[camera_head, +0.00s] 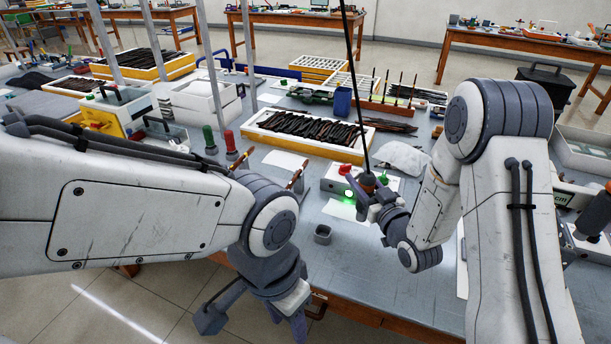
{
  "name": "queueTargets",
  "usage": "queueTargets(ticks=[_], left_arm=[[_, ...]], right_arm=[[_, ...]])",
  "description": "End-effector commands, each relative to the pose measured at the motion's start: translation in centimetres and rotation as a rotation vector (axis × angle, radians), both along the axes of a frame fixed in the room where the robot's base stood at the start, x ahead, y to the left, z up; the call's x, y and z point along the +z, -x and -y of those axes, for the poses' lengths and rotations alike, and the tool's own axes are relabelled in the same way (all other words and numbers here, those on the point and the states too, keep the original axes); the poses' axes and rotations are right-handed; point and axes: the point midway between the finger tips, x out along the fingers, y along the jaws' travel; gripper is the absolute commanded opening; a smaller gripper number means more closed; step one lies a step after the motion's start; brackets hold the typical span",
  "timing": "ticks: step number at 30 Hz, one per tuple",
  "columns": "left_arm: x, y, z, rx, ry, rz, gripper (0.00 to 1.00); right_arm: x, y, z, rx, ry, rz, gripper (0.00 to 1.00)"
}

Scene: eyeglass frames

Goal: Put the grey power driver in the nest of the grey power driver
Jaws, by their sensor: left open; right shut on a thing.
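My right gripper (366,192) is shut on the power driver (367,179), whose brownish top shows between the fingers; a black cord runs up from it. The rest of the driver is hidden by the gripper. It is over the front middle of the grey workbench (375,262). A small grey open cup (322,234), which looks like the nest, stands on the bench to the left of and nearer than the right gripper. The cup looks empty. My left gripper (254,326) is open and empty, hanging low in front of the bench's front edge.
A white box (335,180) with a green light stands just behind the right gripper. A yellow-white tray (345,153) of dark frame parts lies behind it. Red and green handled tools (209,139) stand at left. The bench around the cup is clear.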

Motion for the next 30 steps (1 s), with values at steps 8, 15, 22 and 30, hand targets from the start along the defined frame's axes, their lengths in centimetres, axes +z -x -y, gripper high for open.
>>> queueTargets(ticks=[8, 15, 22, 30], left_arm=[[-1.7, 0.0, 0.0, 0.0, 0.0, 0.0, 0.46], [-1.8, 0.0, 0.0, 0.0, 0.0, 0.0, 0.46], [-1.8, 0.0, 0.0, 0.0, 0.0, 0.0, 0.46], [-2.0, 0.0, 0.0, 0.0, 0.0, 0.0, 0.46]], right_arm=[[2.7, 1.0, -9.1, 0.457, 0.004, 0.007, 0.0], [3.1, 2.0, -11.0, 0.575, 0.003, 0.003, 0.0], [3.1, 2.0, -11.1, 0.575, 0.001, 0.003, 0.0], [2.6, 2.2, -10.8, 0.575, -0.001, -0.009, 0.0]])
